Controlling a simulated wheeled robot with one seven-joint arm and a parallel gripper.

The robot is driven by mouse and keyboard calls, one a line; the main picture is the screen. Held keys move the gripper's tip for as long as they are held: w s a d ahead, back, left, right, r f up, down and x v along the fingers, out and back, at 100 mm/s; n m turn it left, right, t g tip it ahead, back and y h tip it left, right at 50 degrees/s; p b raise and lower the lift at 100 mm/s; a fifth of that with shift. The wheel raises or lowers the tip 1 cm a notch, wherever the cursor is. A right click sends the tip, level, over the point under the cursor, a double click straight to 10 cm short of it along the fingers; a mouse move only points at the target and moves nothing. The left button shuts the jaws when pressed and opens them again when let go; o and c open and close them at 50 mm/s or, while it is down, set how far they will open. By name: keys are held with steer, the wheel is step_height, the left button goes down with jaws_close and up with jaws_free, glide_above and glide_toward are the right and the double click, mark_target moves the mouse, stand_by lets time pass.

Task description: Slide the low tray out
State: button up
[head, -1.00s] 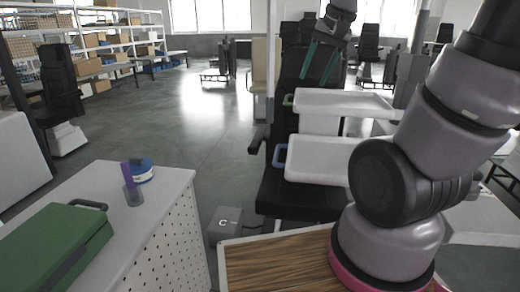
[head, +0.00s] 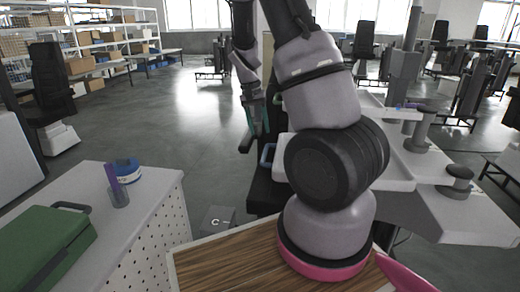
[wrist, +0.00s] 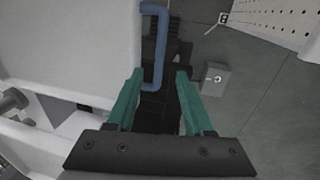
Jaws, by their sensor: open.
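The low tray is a white slab with a blue handle (head: 267,155) on its left end. In the head view my arm covers most of it. In the wrist view the low tray (wrist: 70,50) fills the upper left, and its blue handle (wrist: 161,45) runs lengthwise up the middle. My gripper (wrist: 158,76) is open with green fingers, and the handle's near end appears between the fingertips. In the head view my gripper (head: 258,128) points down just above the handle. I cannot tell the height gap, and I see no grip on it.
A black chair (head: 262,190) is behind my arm. A white bench (head: 150,195) with a green case (head: 45,245), a purple item in a cup (head: 117,190) and a blue-white roll (head: 126,170) stands left. A grey box (head: 218,218) is on the floor. Open floor lies beyond.

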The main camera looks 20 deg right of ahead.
steer(key=f, duration=0.3)
steer(key=d+f, duration=0.1)
steer(key=f, duration=0.1)
steer(key=s+f, duration=0.1)
steer(key=f, duration=0.2)
steer(key=shift+d+f, duration=0.2)
steer(key=shift+f, duration=0.1)
jaws_close()
stand_by(1.0)
